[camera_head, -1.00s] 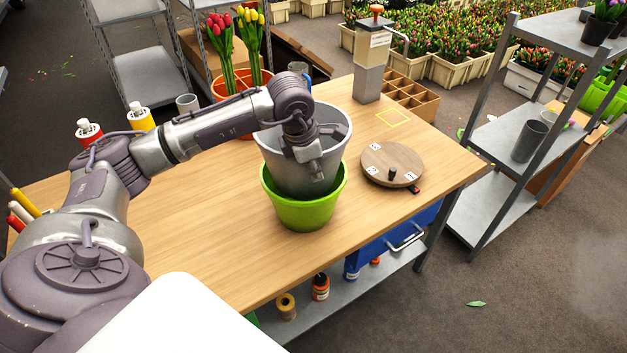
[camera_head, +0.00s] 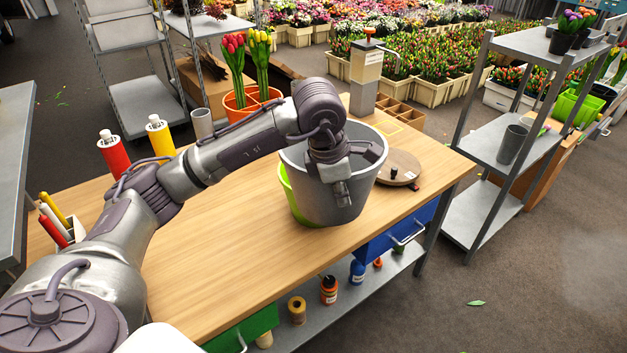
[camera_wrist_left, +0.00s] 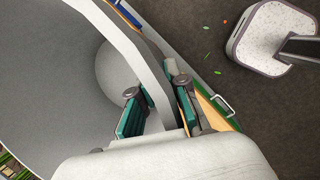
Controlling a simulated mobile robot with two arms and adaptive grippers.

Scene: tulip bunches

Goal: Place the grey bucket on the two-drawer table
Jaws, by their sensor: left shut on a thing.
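The grey bucket (camera_head: 312,193) is upright over the front right part of the wooden two-drawer table (camera_head: 215,240). Its base hides part of the table, and I cannot tell whether it touches the top. My left gripper (camera_head: 342,193) is shut on the bucket's near wall at the rim. In the left wrist view the gripper's fingers (camera_wrist_left: 158,108) straddle the wall of the grey bucket (camera_wrist_left: 55,75). The table has a green drawer (camera_head: 255,322) and a blue drawer (camera_head: 397,236) below its top. My right gripper is not in view.
A green bucket (camera_head: 286,190) stands behind the grey one, mostly hidden. A round wooden turntable (camera_head: 405,165) lies to the right. Red (camera_head: 113,153) and yellow (camera_head: 160,136) bottles and an orange tulip pot (camera_head: 240,105) stand at the back. The front left tabletop is bare.

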